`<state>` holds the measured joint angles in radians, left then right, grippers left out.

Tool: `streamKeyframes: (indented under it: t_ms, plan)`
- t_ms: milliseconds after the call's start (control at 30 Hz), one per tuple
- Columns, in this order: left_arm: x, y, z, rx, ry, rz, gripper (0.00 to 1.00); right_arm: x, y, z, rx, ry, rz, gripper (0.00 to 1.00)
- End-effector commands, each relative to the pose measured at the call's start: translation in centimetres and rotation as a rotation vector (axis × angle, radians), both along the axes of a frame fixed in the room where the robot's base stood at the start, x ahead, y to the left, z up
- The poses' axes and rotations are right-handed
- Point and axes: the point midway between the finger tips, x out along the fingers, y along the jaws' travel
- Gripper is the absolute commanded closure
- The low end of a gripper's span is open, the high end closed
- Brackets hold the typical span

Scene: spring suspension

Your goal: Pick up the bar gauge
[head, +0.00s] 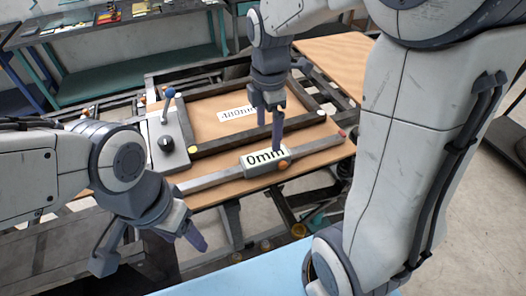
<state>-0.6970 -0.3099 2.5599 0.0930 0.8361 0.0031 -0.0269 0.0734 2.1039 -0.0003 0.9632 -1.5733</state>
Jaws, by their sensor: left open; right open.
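The bar gauge (216,178) is a long grey bar with a block in its middle carrying a "0mm" label (262,158). It lies along the front of the brown workbench board. My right gripper (270,138) reaches down from above at the label block, with its fingers apart. One finger overlaps the label in the picture; I cannot tell whether it touches. My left gripper (150,252) is open and empty, in front of the bench at lower left, apart from the bar.
A dark metal frame surrounds a "400mm" label (237,113) behind the bar. A grey control box (168,143) with a blue-knobbed lever stands at the bar's left. A light blue surface (240,278) lies at the front. Teal shelving (130,65) stands behind.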

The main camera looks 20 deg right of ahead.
Motion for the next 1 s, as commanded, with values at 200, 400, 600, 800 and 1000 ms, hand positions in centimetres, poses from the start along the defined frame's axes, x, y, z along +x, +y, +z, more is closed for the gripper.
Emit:
streamKeyframes:
  t_ms: [200,400,600,800,1000]
  plan:
    - [0.0,0.0,0.6,0.000,0.000,-0.001,0.35,-0.1,-0.1,-3.4,0.000,0.007,0.006,0.03]
    - [0.0,0.0,0.8,0.000,0.000,-0.002,0.35,-0.1,-0.1,-4.9,0.000,0.004,0.004,0.03]
    - [0.0,0.0,2.2,0.000,0.000,-0.004,0.35,0.0,0.5,-7.4,0.000,0.009,0.004,0.03]
    - [0.0,0.0,2.4,0.000,0.000,-0.005,0.35,0.1,0.5,-9.7,0.000,0.004,0.003,0.03]
    - [0.0,0.0,2.4,0.000,0.000,-0.005,0.35,0.1,0.5,-9.9,0.000,0.001,0.003,0.03]
